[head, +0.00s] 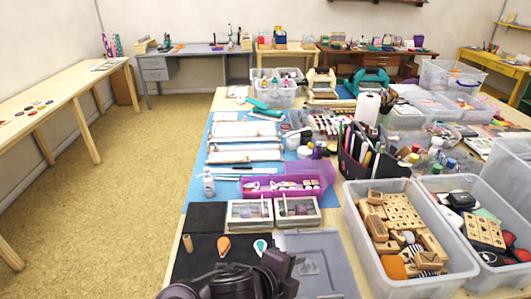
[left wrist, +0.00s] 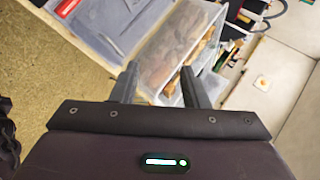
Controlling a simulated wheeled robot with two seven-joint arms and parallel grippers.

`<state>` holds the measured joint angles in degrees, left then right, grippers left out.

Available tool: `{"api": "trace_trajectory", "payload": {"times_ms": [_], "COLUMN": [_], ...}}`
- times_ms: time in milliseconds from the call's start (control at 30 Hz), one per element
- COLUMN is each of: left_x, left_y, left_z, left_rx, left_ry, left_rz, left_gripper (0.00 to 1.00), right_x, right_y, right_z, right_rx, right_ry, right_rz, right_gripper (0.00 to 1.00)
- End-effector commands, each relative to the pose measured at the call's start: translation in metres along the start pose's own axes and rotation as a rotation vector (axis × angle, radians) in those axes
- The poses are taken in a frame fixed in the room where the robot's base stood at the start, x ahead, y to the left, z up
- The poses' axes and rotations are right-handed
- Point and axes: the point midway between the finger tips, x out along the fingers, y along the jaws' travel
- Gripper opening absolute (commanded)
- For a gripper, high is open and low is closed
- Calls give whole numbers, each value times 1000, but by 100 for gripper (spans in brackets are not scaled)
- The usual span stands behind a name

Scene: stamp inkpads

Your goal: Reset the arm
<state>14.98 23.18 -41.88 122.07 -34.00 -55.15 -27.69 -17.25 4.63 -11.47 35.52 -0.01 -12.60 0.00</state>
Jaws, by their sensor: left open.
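My left arm and gripper (head: 238,281) show dark purple and black at the bottom of the head view, over the near edge of the big table. In the left wrist view the two black fingers of the left gripper (left wrist: 158,78) stand apart with nothing held between them. Beyond them are a clear plastic bin (left wrist: 180,40) and a grey flat sheet (left wrist: 112,25). My right gripper is in neither view.
A bin of wooden stamps (head: 372,272) stands right of my left arm, with another full bin (head: 430,184) beside it. Two small boxes (head: 249,222) and a purple tray (head: 252,194) lie ahead. Open floor (head: 125,190) is on the left.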

Motion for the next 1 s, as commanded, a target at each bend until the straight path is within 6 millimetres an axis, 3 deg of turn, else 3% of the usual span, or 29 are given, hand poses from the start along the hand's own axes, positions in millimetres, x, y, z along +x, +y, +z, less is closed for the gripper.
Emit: {"api": "trace_trajectory", "payload": {"times_ms": [133,200,400,600,800,1000], "left_x": [-29,-46,-90,-130,-168,-121], "left_y": [16,35,95,149,195,228], "left_z": [42,67,114,136,144,161], "left_rx": [-517,-747,-1218,-1530,-1776,-1756], "left_ry": [-163,-256,-483,-669,-842,-841], "left_rz": [-6,4,44,79,104,124], "left_gripper": [41,41,41,41,41,41], "right_x": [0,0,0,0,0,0], "right_y": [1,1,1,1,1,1], "right_z": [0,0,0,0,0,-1], "right_rx": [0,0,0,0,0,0], "right_ry": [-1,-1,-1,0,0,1], "right_rz": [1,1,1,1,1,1], "right_gripper": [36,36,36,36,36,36]}}
